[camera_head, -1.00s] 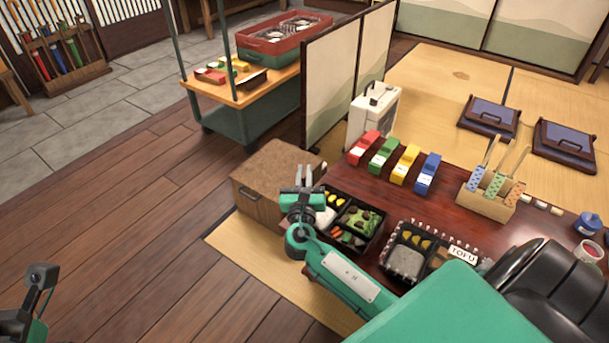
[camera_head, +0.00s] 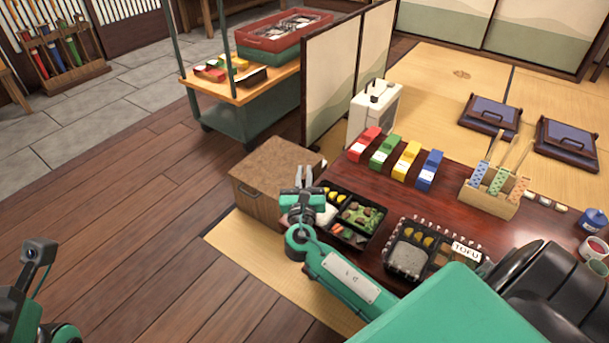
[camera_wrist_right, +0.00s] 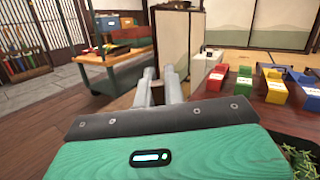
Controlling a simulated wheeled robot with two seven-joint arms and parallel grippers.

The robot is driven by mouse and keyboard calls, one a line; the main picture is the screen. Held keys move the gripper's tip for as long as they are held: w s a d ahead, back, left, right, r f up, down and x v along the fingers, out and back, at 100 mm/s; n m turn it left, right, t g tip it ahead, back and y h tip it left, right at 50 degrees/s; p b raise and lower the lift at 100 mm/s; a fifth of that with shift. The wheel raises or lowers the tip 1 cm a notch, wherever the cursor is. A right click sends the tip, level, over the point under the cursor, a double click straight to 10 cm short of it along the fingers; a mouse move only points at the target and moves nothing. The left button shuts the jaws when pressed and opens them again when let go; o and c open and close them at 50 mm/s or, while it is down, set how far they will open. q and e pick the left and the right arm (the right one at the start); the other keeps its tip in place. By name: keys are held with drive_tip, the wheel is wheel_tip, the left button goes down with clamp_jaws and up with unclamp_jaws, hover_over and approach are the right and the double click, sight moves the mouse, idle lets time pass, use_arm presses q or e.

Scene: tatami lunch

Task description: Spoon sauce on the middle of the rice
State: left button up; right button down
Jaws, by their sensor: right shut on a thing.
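The left box's white rice (camera_head: 327,215) is partly hidden by this gripper. The right box (camera_head: 431,229) holds a pale grey-white block that looks like rice (camera_head: 409,257). A small jar with red contents (camera_head: 597,246) stands at the far right. No spoon is plainly visible. My left wrist shows at lower left, its fingers indistinct.
The brown cabinet (camera_head: 272,176) stands just left of the low table (camera_head: 345,172). Coloured cartons (camera_head: 400,160) line its back edge, near a white appliance (camera_head: 375,112). A wooden holder (camera_head: 490,200) and TOFU sign (camera_head: 466,252) stand at right. The wooden floor at left is clear.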

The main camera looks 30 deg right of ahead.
drive_tip(key=shift+f+b, duration=0.55)
drive_tip(key=shift+f, duration=0.35)
drive_tip(key=shift+s+d, duration=0.1)
drive_tip(key=shift+s, duration=0.05)
idle(0.4)
drive_tip(key=shift+s+d+r+p, duration=0.15)
drive_tip(key=shift+s+d+p, duration=0.05)
drive_tip(key=shift+s+p, duration=0.35)
drive_tip(key=shift+s+d, duration=0.15)
drive_tip(key=shift+s, duration=0.2)
drive_tip(key=shift+s, duration=0.1)
drive_tip(key=shift+s+d+p, duration=0.4)
drive_tip(key=shift+s+p, duration=0.05)
drive_tip(key=shift+s, duration=0.4)
drive_tip(key=shift+s, duration=0.1)
